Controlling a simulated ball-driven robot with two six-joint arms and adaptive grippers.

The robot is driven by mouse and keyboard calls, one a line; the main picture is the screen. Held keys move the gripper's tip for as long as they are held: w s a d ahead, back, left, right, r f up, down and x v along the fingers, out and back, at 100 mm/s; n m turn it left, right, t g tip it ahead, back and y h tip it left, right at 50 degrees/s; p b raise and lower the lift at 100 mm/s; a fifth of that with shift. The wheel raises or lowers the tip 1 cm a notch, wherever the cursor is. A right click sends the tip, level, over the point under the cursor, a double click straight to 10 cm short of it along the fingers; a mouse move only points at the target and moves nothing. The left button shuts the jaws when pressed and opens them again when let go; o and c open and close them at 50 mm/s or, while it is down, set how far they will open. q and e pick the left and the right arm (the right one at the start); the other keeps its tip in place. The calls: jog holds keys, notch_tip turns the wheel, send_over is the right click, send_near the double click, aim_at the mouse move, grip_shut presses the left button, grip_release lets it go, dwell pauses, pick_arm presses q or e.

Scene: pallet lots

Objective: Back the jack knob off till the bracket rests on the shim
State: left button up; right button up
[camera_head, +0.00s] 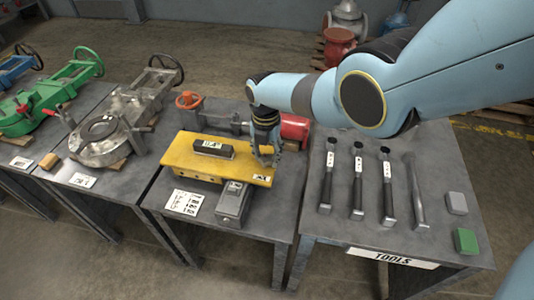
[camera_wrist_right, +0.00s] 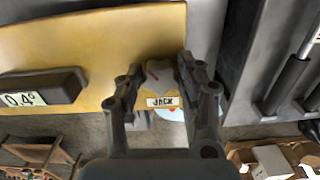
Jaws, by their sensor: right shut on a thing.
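The yellow bracket (camera_head: 218,165) lies across the middle table, and its yellow face also fills the upper left of the wrist view (camera_wrist_right: 100,45). My right gripper (camera_head: 268,158) is at the bracket's right end. In the wrist view its fingers (camera_wrist_right: 160,84) are on either side of the knob and shut on it. The shim and any gap under the bracket cannot be made out. My left gripper is not in view.
A dark gauge (camera_wrist_right: 42,88) reading 0.4° sits on the bracket. A grey box (camera_head: 233,202) stands at its front edge and a red cylinder (camera_head: 295,129) behind my gripper. The tools table (camera_head: 330,226) holds several hammer-like tools. Valves stand on the left tables.

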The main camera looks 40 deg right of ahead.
aim_at(266, 157)
jog(key=shift+w+r+n, duration=0.15)
jog(key=shift+w+n, duration=0.05)
jog(key=shift+n, duration=0.5)
jog(key=o, duration=1)
jog(key=shift+o, duration=0.8)
jog(key=shift+s, duration=0.15)
notch_tip(266, 157, up, 12)
jog(key=shift+a, duration=0.1)
